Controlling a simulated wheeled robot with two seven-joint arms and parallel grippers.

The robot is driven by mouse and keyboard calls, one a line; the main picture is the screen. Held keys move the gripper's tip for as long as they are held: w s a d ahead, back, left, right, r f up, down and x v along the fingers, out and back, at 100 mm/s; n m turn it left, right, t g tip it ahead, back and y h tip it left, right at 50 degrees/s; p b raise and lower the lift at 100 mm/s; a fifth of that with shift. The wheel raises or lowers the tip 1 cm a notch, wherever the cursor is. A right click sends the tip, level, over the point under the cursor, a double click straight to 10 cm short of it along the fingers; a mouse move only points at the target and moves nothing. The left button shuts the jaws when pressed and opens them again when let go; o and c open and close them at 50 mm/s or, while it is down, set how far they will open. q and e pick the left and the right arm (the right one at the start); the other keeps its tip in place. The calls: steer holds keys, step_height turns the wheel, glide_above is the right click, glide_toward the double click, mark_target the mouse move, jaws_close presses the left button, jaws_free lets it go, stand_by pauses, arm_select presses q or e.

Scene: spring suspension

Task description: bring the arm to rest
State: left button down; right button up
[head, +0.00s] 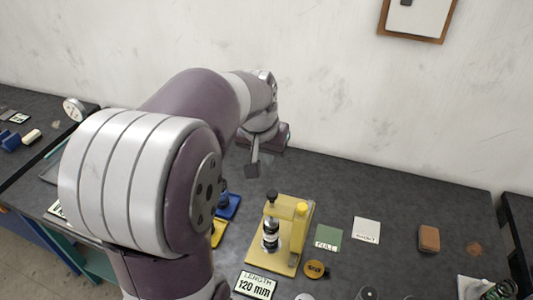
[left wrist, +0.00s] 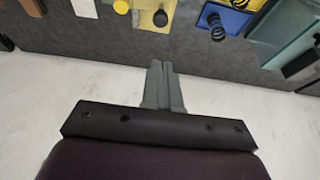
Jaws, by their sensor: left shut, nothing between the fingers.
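My left arm reaches across the head view from the lower left. My left gripper (head: 252,170) hangs above the back of the dark grey bench, near the wall. Its two fingers lie together with nothing between them, which the left wrist view (left wrist: 161,66) also shows. The gripper is apart from the yellow fixture (head: 282,262), which stands nearer the front of the bench. My right gripper is in neither view.
The fixture carries a black-knobbed cylinder (head: 270,236) and a yellow post (head: 299,214). A green card (head: 328,238), a white card (head: 366,230) and a brown block (head: 429,238) lie to its right. A blue tray (head: 230,207) is partly hidden by my arm. The back strip looks clear.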

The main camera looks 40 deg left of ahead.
arm_select(q)
steer(key=shift+w, duration=0.1)
steer(key=s+d+f+m+g+b, duration=0.1)
steer(key=s+d+f, duration=0.1)
steer(key=d+f, duration=0.2)
steer(key=s+d+f+m+h+b, duration=0.1)
steer(key=s+d+f+b, duration=0.1)
steer(key=d+f, duration=0.3)
steer(key=s+d+f+m+g+b, duration=0.1)
steer(key=s+d+f, duration=0.3)
steer(key=f, duration=0.5)
steer(key=shift+d+f+m+g, duration=0.15)
steer(key=shift+f+m+g, duration=0.15)
stand_by(0.8)
